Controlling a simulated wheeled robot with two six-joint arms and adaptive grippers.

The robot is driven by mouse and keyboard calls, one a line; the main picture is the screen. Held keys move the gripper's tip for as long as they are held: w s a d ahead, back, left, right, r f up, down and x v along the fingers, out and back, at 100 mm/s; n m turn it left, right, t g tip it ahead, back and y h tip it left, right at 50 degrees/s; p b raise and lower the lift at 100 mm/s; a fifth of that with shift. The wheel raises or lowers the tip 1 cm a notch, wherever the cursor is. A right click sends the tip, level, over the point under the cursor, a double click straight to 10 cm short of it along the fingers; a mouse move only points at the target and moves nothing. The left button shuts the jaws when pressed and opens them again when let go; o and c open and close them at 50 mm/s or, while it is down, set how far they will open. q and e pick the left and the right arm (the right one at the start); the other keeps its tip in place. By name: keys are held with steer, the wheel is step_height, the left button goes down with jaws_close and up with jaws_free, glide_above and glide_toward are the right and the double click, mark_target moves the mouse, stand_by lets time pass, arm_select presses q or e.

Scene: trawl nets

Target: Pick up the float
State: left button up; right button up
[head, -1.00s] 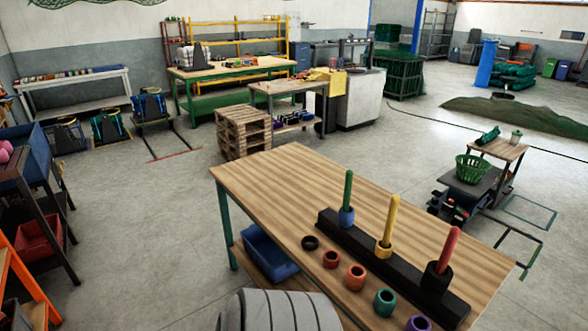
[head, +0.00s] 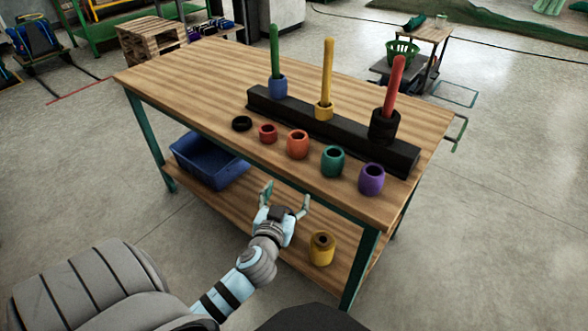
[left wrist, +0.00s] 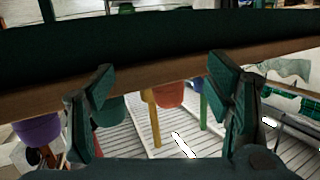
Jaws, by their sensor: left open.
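Several ring-like floats with open tops stand along the near side of the wooden table: black (head: 242,124), red (head: 267,134), orange (head: 298,144), teal (head: 332,162) and purple (head: 371,180). Blue (head: 278,88), yellow (head: 324,110) and black (head: 384,126) ones sit around the green, yellow and red pegs. A yellow-brown float (head: 321,249) stands on the lower shelf. My left gripper (head: 286,197) is open and empty, at the table's near edge, left of that float. The left wrist view looks upside down: purple (left wrist: 37,131) and orange (left wrist: 168,95) floats show past the open fingers.
The table top (head: 190,85) is bare at its left end. A black peg base (head: 350,132) runs along it. A blue bin (head: 208,165) is on the lower shelf. The table's front edge lies close beyond my left gripper.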

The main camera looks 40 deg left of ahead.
arm_select(q)
steer(key=n+t+y, duration=0.1)
steer(key=t, duration=0.1)
glide_toward(296, 147)
steer(key=x, duration=0.7)
steer(key=shift+w+a+f+b, duration=0.15)
steer(key=shift+w+f+b, duration=0.05)
steer(key=shift+b, duration=0.1)
steer(key=x, duration=0.5)
steer(key=shift+w+a+r, duration=0.2)
steer(key=shift+w, duration=0.1)
steer(key=shift+s, duration=0.1)
steer(key=c, duration=1.2)
